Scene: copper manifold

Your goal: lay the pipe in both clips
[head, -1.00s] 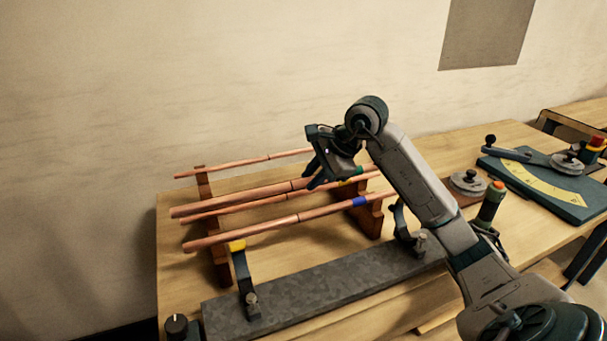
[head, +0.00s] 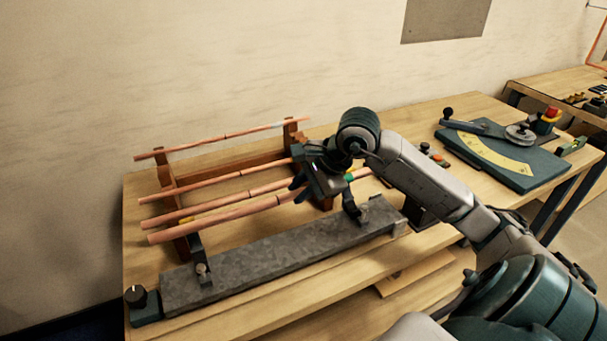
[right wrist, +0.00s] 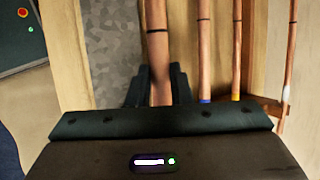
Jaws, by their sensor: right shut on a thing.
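My right gripper (head: 302,186) is shut on a thick copper pipe (head: 222,217) with a green band near its right part. The pipe is held level, in front of the other pipes. In the right wrist view the fingers (right wrist: 158,88) sit either side of this pipe (right wrist: 158,50), beside the grey bar. Two dark clips stand on the bar: the left clip (head: 201,268), its top partly hidden by the pipe, and the right clip (head: 351,205). The pipe appears above the clips; the exact gap cannot be told. My left gripper is out of view.
A brown wooden rack (head: 164,172) behind holds several thinner copper pipes (head: 225,136). The grey bar (head: 270,262) lies along the bench (head: 300,298). A teal plate with a yellow scale (head: 490,150) is at the right.

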